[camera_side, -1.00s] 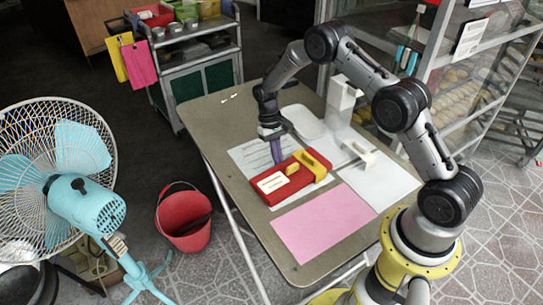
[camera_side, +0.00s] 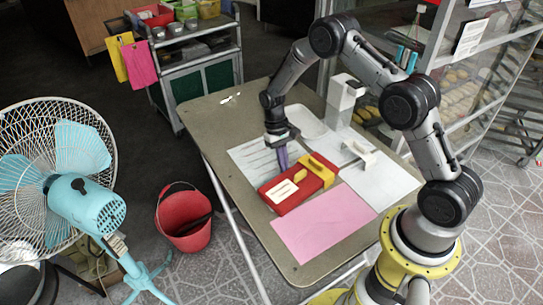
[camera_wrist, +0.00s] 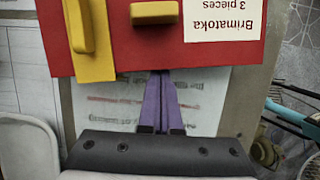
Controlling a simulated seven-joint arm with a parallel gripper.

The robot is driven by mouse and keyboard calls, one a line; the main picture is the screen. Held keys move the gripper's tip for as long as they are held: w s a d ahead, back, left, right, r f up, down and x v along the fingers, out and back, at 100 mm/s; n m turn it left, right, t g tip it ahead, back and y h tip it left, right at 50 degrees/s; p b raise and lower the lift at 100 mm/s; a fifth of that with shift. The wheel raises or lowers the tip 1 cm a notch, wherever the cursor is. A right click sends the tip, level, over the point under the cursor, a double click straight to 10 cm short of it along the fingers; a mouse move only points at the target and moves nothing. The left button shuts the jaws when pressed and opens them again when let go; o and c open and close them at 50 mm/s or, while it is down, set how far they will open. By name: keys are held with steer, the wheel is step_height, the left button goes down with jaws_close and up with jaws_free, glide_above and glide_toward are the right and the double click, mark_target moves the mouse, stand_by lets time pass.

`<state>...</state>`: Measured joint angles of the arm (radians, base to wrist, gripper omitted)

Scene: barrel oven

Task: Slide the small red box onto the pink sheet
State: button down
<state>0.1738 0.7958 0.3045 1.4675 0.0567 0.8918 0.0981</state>
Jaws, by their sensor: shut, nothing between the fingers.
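The small red box (camera_side: 309,183) lies flat on the table, with a yellow strap, a yellow handle and a cream label. In the side view its near long edge is at the far edge of the pink sheet (camera_side: 322,224); I cannot tell whether it overlaps. My gripper (camera_side: 283,169) points down behind the box's far side, its purple fingers together and empty. In the wrist view the fingertips (camera_wrist: 161,74) meet the edge of the red box (camera_wrist: 115,40), apparently touching it. The pink sheet does not show in the wrist view.
White printed sheets lie on the table (camera_side: 222,118) behind and right of the box. A white block-like item (camera_side: 358,153), a tall white stand (camera_side: 341,100) and a pale tray (camera_side: 307,122) stand there. The pink sheet's surface is clear.

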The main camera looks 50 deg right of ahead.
mark_target(302, 186)
steer(key=shift+s+a, duration=0.3)
steer(key=shift+s, duration=0.65)
steer(key=shift+s+a, duration=0.3)
steer(key=shift+s, duration=0.65)
steer(key=shift+s+a, duration=0.3)
steer(key=shift+s, duration=0.65)
steer(key=shift+s+a, duration=0.3)
steer(key=shift+s, duration=0.65)
steer(key=shift+s, duration=0.15)
steer(key=shift+s+a, duration=0.2)
steer(key=shift+s, duration=0.3)
steer(key=shift+s+a, duration=0.2)
steer(key=shift+s, duration=0.3)
steer(key=shift+w, duration=0.1)
steer(key=shift+w+d, duration=0.2)
steer(key=shift+w, duration=0.3)
steer(key=shift+r, duration=4.05)
